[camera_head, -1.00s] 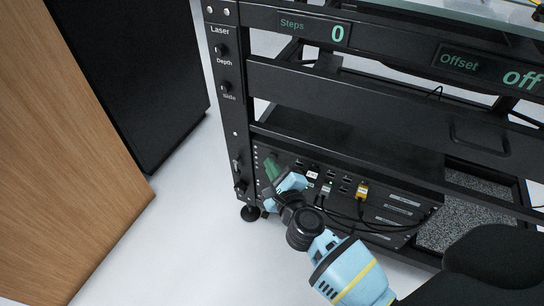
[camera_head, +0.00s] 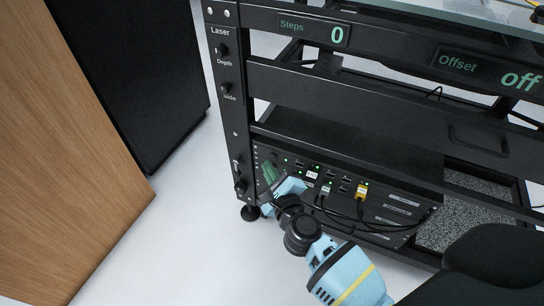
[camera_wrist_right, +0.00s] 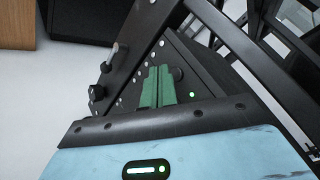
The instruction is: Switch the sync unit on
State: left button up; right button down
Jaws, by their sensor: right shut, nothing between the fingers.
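The sync unit (camera_head: 345,178) is the black rack box low in the frame, with ports, a white label and cables on its face. Small green lights glow along its front. My right gripper (camera_head: 268,173) is at the left end of that face, light blue with green fingers. In the right wrist view its fingers (camera_wrist_right: 157,84) are shut together and empty, pointing at the panel. A dark round knob or button (camera_wrist_right: 177,74) shows just right of the fingertips, and a green light (camera_wrist_right: 192,95) is lit nearby. I cannot tell whether the fingertips touch the panel. My left gripper is out of view.
The black frame post (camera_head: 232,100) carries Laser knobs and stands left of the unit. Displays above read Steps 0 (camera_head: 314,30) and Offset off (camera_head: 490,68). Cables (camera_head: 345,215) hang from the unit. A wooden panel (camera_head: 60,150) and dark cabinet stand left; white floor lies between.

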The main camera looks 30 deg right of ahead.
jog(key=shift+s+a, duration=0.95)
jog(key=shift+a, duration=0.25)
jog(key=shift+s+a, duration=0.9)
jog(key=shift+a, duration=0.25)
